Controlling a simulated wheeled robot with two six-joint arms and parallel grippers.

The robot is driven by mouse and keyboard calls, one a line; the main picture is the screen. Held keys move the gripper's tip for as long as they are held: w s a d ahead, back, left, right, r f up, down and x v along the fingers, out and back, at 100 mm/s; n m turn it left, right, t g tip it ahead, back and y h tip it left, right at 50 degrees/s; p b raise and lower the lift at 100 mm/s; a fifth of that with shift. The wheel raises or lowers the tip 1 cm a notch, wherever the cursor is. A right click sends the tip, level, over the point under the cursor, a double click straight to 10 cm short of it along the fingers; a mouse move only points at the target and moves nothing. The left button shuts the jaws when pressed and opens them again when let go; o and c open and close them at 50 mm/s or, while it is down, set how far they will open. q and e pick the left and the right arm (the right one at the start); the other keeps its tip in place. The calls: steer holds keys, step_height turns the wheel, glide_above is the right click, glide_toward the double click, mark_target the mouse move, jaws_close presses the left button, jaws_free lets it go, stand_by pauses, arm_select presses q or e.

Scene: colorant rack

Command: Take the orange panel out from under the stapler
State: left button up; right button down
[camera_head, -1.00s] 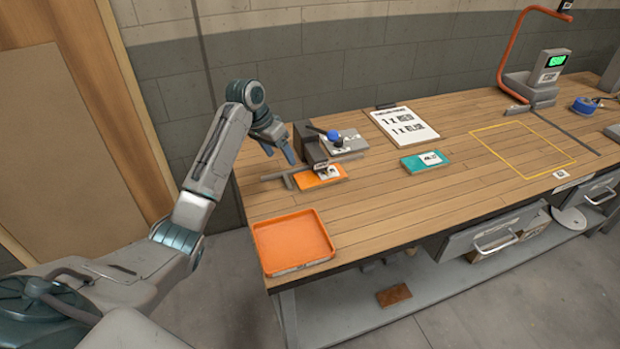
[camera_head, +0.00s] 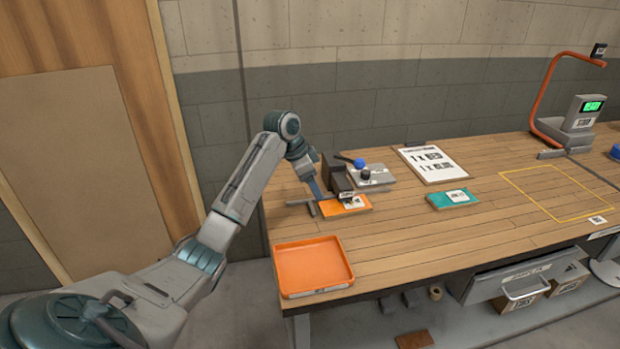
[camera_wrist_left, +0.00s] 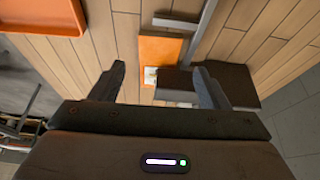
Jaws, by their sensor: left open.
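The orange panel (camera_head: 332,210) lies on the bench with a white label on it. My left gripper (camera_head: 318,193) is open, close by the panel's left back side and the stapler. In the wrist view its fingers (camera_wrist_left: 159,68) are apart, with the panel beyond them in the gap. Whether they touch the panel I cannot tell. My right gripper is out of view.
A metal T-shaped bar (camera_head: 312,202) lies left of the panel. An orange tray (camera_head: 345,270) sits at the bench's front left. A teal panel (camera_head: 440,203) and a printed sheet (camera_head: 430,170) lie to the right. The bench between tray and teal panel is clear.

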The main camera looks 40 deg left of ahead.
mark_target(325, 208)
arm_select(q)
steer(key=p+x, duration=0.1)
steer(key=x, duration=0.7)
steer(key=shift+f, duration=0.15)
steer(key=shift+w+d+f, duration=0.15)
steer(key=shift+w+f, duration=0.05)
steer(key=shift+f, duration=0.3)
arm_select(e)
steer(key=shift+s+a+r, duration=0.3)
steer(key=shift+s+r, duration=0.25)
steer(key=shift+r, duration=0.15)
